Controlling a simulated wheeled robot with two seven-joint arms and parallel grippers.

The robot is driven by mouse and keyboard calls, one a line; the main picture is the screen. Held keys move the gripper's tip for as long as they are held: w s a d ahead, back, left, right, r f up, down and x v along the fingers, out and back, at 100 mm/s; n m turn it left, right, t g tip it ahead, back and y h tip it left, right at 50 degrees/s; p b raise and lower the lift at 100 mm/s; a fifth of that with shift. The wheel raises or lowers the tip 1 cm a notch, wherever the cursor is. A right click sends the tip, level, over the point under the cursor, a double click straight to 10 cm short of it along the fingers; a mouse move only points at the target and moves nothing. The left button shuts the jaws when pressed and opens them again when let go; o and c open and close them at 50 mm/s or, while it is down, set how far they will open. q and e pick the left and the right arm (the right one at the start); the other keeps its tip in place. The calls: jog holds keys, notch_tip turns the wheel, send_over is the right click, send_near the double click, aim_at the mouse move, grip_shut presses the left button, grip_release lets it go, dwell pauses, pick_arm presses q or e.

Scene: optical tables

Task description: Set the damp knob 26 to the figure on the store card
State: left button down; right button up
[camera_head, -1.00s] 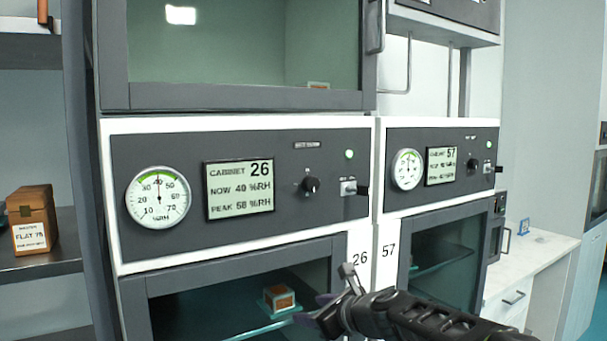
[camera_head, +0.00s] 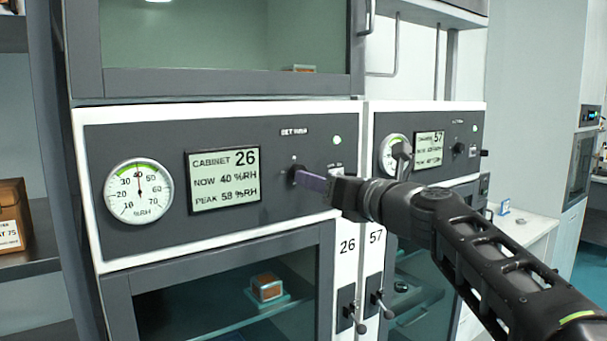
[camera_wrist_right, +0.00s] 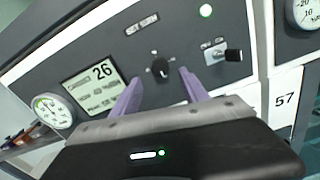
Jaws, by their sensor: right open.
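The cabinet 26 display (camera_head: 224,179) reads NOW 40 %RH and PEAK 58 %RH. The round dial (camera_head: 139,193) has its needle near 40. No store card is clearly identifiable. My left gripper is not in view.
A switch with a black lever (camera_wrist_right: 226,54) is right of the knob. Cabinet 57's panel (camera_head: 467,128) adjoins on the right. Below, cabinet 26's glass door shows a small orange-brown block (camera_head: 266,288) inside. A brown box (camera_head: 10,212) with a partly cut-off label stands on the left shelf.

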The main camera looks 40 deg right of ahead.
jog(key=w, duration=0.6)
jog(key=shift+p, duration=0.45)
jog(key=shift+c, duration=0.3)
grip_shut()
